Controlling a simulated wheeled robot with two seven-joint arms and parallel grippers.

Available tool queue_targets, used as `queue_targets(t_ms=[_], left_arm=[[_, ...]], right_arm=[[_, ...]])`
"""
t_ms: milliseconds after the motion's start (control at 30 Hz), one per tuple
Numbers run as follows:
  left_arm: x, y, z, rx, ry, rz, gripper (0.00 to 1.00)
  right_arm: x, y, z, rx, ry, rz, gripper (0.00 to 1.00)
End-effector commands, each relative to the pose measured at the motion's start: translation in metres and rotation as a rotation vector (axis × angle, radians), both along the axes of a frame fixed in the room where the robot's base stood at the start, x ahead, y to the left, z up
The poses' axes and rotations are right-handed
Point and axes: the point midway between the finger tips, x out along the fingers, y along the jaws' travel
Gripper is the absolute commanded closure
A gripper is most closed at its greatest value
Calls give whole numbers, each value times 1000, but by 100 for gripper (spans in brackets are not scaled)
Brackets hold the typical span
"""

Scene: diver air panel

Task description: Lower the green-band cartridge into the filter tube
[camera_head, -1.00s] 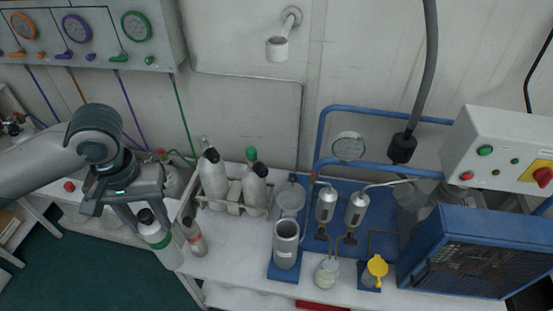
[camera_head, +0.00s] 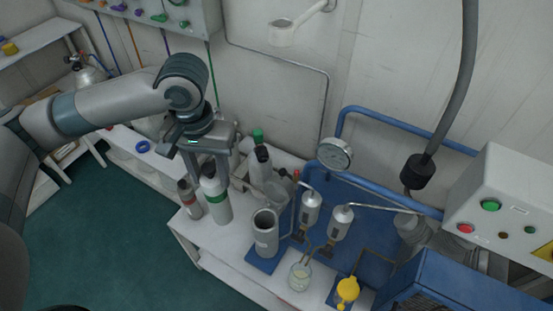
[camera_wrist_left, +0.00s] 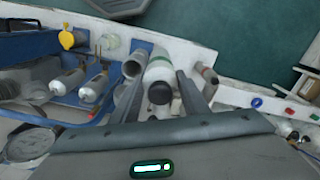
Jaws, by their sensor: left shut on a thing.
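The green-band cartridge (camera_head: 217,205) is a white cylinder with a black cap. It hangs roughly upright in my left gripper (camera_head: 208,165), which is shut on it near the cap. The filter tube (camera_head: 266,238) is a grey, open-topped cylinder on a blue base, just right of the cartridge. The cartridge is beside the tube, not over its mouth. In the left wrist view the cartridge (camera_wrist_left: 159,70) lies between the fingers, with the tube (camera_wrist_left: 136,62) close on its left. My right gripper is not in view.
A red-band cartridge (camera_head: 189,203) stands close left of the held one. Right of the tube are a glass jar (camera_head: 300,276), a yellow-topped part (camera_head: 347,288) and metal filters (camera_head: 311,208). A gauge (camera_head: 335,153) sits behind.

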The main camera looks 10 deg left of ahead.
Motion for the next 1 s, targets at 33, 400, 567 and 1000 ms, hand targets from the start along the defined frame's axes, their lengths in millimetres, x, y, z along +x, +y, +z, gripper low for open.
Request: queue_targets(t_ms=[33,400,567,1000], left_arm=[[0,0,0,0,-1,0,100],[0,0,0,0,-1,0,100],[1,-1,1,-1,-1,-18,100],[8,-12,6,-6,3,-324,100]], right_arm=[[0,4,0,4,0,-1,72],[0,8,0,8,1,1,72],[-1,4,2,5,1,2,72],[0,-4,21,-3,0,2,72]])
